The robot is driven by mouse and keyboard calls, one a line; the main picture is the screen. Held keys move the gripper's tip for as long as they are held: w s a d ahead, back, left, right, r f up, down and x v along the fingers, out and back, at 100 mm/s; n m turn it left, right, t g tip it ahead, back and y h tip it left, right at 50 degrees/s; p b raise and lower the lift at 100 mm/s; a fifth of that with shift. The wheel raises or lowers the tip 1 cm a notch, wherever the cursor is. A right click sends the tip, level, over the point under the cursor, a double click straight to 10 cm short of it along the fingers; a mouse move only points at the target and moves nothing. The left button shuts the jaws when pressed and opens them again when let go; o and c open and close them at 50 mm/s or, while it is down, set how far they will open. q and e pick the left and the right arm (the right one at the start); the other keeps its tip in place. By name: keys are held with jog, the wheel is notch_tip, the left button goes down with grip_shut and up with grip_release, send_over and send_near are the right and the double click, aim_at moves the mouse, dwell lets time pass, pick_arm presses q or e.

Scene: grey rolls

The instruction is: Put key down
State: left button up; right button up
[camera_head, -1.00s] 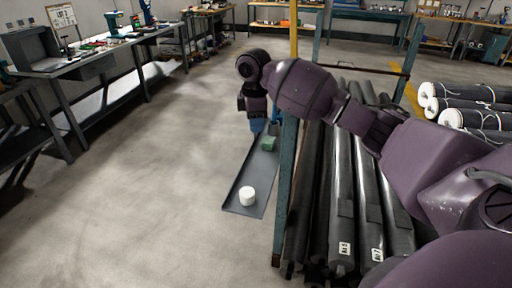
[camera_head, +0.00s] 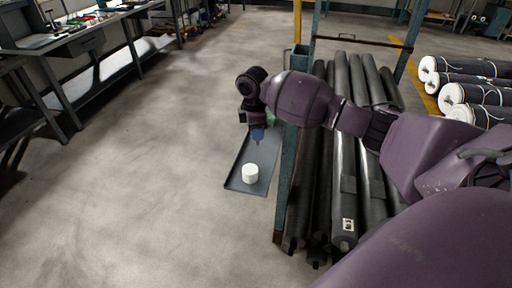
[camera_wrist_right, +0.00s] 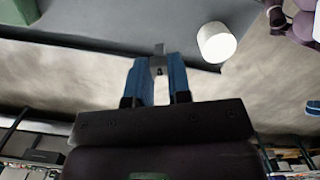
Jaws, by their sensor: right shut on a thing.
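The key (camera_wrist_right: 159,49) is a small grey piece between the tips of my right gripper's blue fingers. My right gripper (camera_wrist_right: 158,72) is shut on it; its exact shape is hard to make out. In the head view my right gripper (camera_head: 258,134) points down over the narrow grey tray (camera_head: 240,180), beyond a white cylinder (camera_head: 250,173). The tray also shows in the wrist view (camera_wrist_right: 120,25), with the white cylinder (camera_wrist_right: 216,42) to the right of the fingertips. I cannot tell the height of the key above the tray. My left gripper is not in view.
A teal rack post (camera_head: 286,185) stands right beside the tray. Dark rolls (camera_head: 345,190) lie to the right of it, under my arm. A green thing (camera_wrist_right: 17,10) shows at the wrist view's upper left. The floor left of the tray is clear.

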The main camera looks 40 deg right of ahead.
notch_tip(320, 180, down, 6)
jog(key=shift+r+b, duration=0.2)
jog(key=shift+b, duration=0.35)
jog(key=shift+f, duration=0.4)
jog(key=shift+c, duration=0.2)
grip_shut()
jog(key=o, duration=0.8)
grip_release()
jog(key=shift+r, duration=0.1)
